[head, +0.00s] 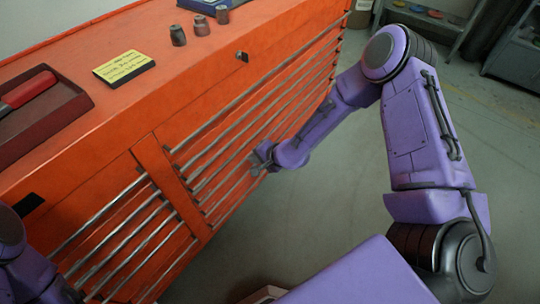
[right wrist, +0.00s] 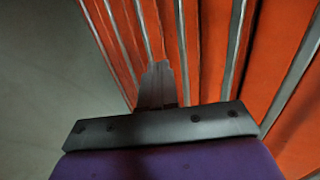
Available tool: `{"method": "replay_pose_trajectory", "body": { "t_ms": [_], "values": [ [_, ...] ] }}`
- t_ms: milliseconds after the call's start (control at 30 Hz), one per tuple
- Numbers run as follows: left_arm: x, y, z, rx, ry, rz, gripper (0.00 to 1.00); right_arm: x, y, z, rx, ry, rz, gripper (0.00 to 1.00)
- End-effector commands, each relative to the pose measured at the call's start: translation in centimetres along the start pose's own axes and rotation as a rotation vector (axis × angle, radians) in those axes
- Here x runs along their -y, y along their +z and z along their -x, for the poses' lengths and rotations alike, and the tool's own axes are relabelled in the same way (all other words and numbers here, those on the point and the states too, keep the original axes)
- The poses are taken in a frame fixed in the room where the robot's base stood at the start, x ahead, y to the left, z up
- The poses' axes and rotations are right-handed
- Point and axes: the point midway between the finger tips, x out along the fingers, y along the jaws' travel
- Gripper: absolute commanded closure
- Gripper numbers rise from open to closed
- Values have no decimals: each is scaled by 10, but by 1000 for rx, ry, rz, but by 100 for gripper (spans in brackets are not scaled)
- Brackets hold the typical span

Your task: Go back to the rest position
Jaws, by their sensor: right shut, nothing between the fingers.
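My right gripper (head: 260,160) is in front of the orange cabinet's drawers, near their metal rails, at mid-picture in the head view. In the right wrist view its fingers (right wrist: 157,85) are shut together with nothing between them. I cannot tell whether they touch a drawer rail. My left arm shows only partly at the lower left edge of the head view, and its gripper is out of sight. No gate valve shows in either view.
The orange drawer cabinet (head: 200,75) runs diagonally on the left. On its top are a yellow note block (head: 123,68), a dark red tray (head: 45,115) with a red-handled tool, and several small metal parts. Grey floor (head: 330,215) is open to the right.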

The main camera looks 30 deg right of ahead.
Motion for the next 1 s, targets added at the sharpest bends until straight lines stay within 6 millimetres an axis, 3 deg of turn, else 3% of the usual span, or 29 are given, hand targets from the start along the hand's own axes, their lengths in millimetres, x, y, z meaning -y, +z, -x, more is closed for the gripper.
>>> {"method": "replay_pose_trajectory", "body": {
  "t_ms": [100,300,433,733,867,933,1000],
  "values": [
    [0,-2,5,0,0,0,49,7,1,36,2,-9,-1,100],
    [1,-4,10,-1,0,0,49,6,1,75,1,-7,3,100],
    [1,-4,10,0,0,0,49,5,1,84,2,-6,2,100],
    [1,-4,10,0,0,0,49,4,1,85,-1,-8,28,100],
    [1,-4,10,0,0,0,49,7,-11,88,-92,-35,101,100],
    [1,-4,10,0,0,0,49,-17,-11,92,-178,30,180,100],
    [1,-5,11,0,0,0,49,-65,-5,100,-243,165,279,100]
  ]
}}
